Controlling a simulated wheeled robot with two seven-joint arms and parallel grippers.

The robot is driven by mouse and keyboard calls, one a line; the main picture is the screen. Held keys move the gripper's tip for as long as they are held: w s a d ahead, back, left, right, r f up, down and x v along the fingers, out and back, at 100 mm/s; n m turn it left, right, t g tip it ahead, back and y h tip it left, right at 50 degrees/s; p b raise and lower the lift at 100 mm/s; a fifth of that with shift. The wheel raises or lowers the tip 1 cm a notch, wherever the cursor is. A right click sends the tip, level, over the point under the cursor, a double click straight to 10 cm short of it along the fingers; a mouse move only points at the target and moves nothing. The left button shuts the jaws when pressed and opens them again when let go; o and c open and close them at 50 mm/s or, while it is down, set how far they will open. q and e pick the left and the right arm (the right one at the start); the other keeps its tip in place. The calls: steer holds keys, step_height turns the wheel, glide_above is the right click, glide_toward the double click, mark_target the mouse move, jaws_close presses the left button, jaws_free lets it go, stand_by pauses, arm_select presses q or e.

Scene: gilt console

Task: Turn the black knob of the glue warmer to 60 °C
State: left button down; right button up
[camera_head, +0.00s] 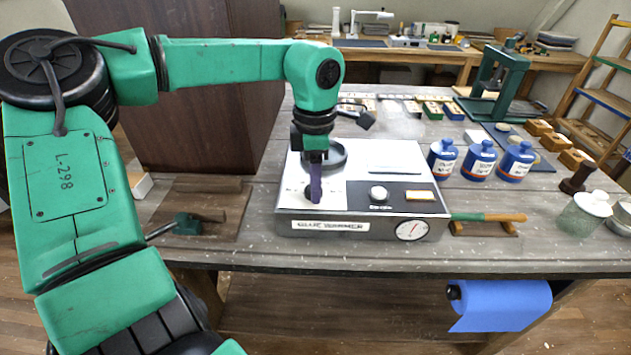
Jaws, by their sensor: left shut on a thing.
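The glue warmer (323,227) is a white-topped box with a grey front and a name label, standing near the front edge of the workbench. My left gripper (315,196) points straight down at the left part of its top panel. Its purple fingers are shut on the black knob (309,193), which they mostly hide. The scale around the knob is too small and too covered to read. A round gauge (411,229) sits on the front right corner. My right gripper is not in view.
Blue bottles (480,160) stand right of the warmer. A green clamp (188,223) lies at left. A glass jar (585,212) stands far right, and a green press (495,85) behind.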

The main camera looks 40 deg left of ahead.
arm_select(q)
steer(key=shift+w+r, duration=0.1)
steer(key=shift+r, duration=0.1)
steer(key=c, duration=0.7)
jaws_free()
steer(key=shift+o, duration=1.3)
steer(key=shift+f, duration=0.1)
step_height(320, 180, up, 15)
steer(key=shift+f, duration=0.2)
